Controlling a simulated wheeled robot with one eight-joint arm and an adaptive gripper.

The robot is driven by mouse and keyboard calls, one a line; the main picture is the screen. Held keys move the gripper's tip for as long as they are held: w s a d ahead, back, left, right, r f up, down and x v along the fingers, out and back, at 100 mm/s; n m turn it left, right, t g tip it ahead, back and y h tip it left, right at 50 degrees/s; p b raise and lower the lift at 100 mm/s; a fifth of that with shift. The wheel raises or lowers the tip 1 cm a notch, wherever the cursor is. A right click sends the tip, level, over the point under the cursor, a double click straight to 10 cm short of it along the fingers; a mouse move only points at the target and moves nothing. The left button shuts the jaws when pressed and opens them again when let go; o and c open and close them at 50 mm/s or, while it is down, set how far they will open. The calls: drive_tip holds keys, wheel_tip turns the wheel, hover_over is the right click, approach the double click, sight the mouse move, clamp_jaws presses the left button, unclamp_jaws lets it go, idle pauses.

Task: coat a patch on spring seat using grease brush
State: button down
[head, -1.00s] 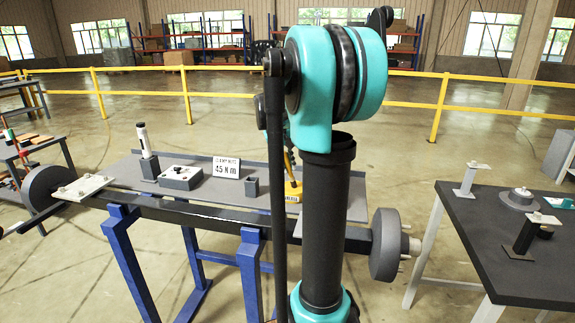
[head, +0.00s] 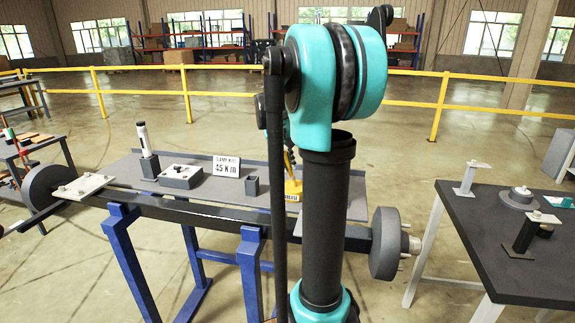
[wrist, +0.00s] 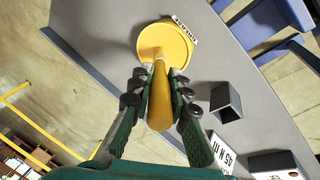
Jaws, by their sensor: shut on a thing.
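My gripper (wrist: 160,98) is shut on the yellow handle of the grease brush (wrist: 160,112) in the wrist view. The handle runs up to a round yellow grease pot (wrist: 176,37) with a white label, standing on the grey shelf. The bristles cannot be made out. In the head view the pot (head: 293,190) shows just left of my dark arm link, which hides part of it. A pale plate with bolts (head: 82,187), seemingly the spring seat, sits on the left end of the dark axle beam, beside the drum. Another pale plate at the right is mostly hidden.
The axle (head: 200,212) rests on blue stands in front. A dark table (head: 510,245) with parts stands at right.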

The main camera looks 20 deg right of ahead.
drive_tip(key=shift+r, duration=3.45)
